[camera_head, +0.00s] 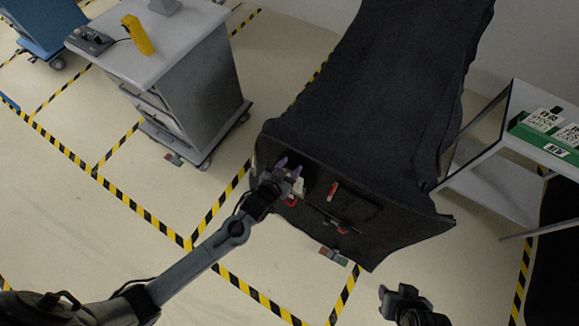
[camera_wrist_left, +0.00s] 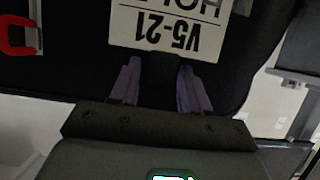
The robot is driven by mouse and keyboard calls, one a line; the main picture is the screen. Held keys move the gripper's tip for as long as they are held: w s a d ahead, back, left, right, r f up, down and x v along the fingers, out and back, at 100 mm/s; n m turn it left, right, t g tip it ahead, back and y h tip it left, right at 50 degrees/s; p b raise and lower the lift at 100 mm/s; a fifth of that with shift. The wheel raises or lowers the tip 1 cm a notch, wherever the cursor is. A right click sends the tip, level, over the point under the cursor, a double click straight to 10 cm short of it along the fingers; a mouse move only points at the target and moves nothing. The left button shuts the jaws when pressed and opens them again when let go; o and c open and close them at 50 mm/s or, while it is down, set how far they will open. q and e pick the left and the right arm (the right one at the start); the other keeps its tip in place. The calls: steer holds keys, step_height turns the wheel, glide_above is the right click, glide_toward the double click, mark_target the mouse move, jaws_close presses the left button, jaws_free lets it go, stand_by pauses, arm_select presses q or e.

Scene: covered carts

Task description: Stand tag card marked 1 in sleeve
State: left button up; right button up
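My left gripper (camera_head: 288,167) is at the near upper left of the black-covered cart (camera_head: 385,110). Its two purplish fingers (camera_wrist_left: 159,82) are apart, with a dark shape between them that I cannot identify. A white card reading "V5-21" and "HOL" (camera_wrist_left: 165,27) shows upside down just beyond the fingertips; its far part is cut off. In the head view a small white card (camera_head: 299,187) is beside this gripper. Several cards, one reading "STOCK CART" (camera_head: 543,119), are at the green tray (camera_head: 525,133). My right gripper (camera_head: 396,292) is low in the picture; its fingers are unclear.
Red parts (camera_head: 333,188) show on the cover's near face, and one red clip (camera_wrist_left: 15,36) in the wrist view. The tray is on a grey cart (camera_head: 490,150) at right. A grey cart (camera_head: 150,60) with a yellow object (camera_head: 137,35) stands left. Striped floor lines surround them.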

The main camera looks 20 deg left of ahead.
arm_select(q)
steer(key=shift+o, duration=1.2)
steer(key=v, duration=1.1)
steer(key=shift+w, duration=0.1)
